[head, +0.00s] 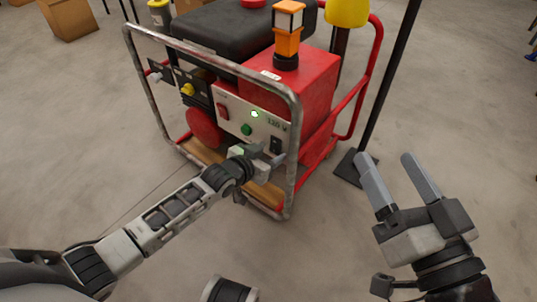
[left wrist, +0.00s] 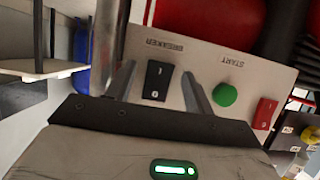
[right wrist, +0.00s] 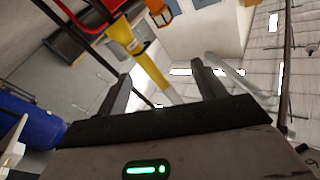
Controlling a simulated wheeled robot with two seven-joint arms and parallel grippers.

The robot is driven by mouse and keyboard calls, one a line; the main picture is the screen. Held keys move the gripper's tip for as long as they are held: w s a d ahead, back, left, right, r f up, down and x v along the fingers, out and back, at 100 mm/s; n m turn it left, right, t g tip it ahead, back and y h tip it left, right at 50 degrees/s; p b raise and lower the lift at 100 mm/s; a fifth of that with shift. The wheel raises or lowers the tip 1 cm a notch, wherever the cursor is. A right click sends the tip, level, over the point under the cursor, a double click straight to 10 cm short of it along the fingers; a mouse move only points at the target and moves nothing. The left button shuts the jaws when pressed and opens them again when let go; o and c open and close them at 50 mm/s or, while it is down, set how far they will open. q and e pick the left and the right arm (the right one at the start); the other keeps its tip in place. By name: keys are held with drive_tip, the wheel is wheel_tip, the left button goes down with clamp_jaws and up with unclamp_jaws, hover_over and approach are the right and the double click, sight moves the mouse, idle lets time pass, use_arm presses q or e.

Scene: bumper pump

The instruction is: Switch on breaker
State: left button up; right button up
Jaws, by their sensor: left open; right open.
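The breaker (head: 276,145) is a black rocker switch at the right end of the pale control panel (head: 236,110) on a red machine. In the left wrist view the breaker (left wrist: 157,80) sits under an upside-down BREAKER label, with its marks visible. I cannot tell which way it is pressed. My left gripper (head: 270,158) is open at the panel; in its wrist view the fingers (left wrist: 156,72) stand either side of the breaker. Contact cannot be told. My right gripper (head: 391,166) is open and empty, over the floor right of the machine.
A green START button (head: 246,129) and a red switch (head: 223,111) share the panel. A grey tube of the machine's frame (head: 293,165) stands close beside my left gripper. A black pole (head: 388,80) stands right of the machine. The floor in front is clear.

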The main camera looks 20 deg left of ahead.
use_arm(q)
drive_tip(key=c, duration=1)
drive_tip(key=shift+f+b, duration=0.25)
drive_tip(key=shift+b, duration=0.1)
drive_tip(key=t+b, duration=0.1)
drive_tip(key=t+h+b, duration=0.1)
drive_tip(key=b, duration=0.1)
drive_tip(key=shift+w+f, duration=0.1)
drive_tip(key=shift+f, duration=0.2)
drive_tip(key=shift+r+t, duration=0.15)
drive_tip(key=shift+t, duration=0.15)
use_arm(e)
wheel_tip(320, 180, up, 7)
drive_tip(key=n+t+y, duration=0.2)
drive_tip(key=n+y, duration=0.2)
drive_tip(key=n, duration=0.3)
drive_tip(key=shift+s+t+y, duration=0.2)
drive_tip(key=shift+t+y, duration=0.2)
drive_tip(key=shift+d, duration=0.1)
use_arm(q)
drive_tip(key=o, duration=1)
